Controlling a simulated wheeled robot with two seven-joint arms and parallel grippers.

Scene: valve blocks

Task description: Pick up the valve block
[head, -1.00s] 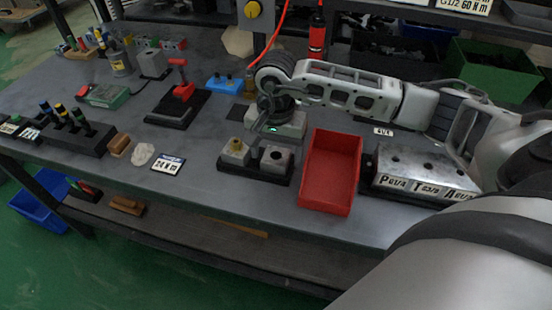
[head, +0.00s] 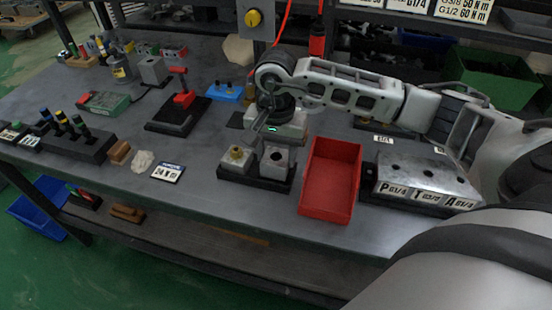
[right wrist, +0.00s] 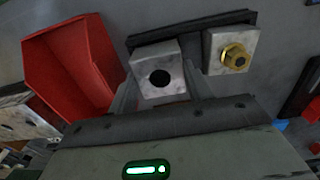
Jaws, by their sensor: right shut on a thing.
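The valve block, a grey metal cube with a dark round hole (head: 276,160), is at the right end of a black base (head: 240,176) on the bench. In the right wrist view the valve block (right wrist: 158,74) sits between the two fingers of my right gripper (right wrist: 160,88). In the head view my right gripper (head: 268,146) reaches down at the block from behind and is shut on it. I cannot tell whether there is a gap under the block. A second block with a brass fitting (head: 237,158) stands to its left on the base. My left gripper is not in view.
A red tray (head: 331,180) stands close on the right of the base. A large metal manifold (head: 425,172) is further right. A label card (head: 169,172) and a black rack (head: 66,140) lie to the left. Bare bench lies in front of the base.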

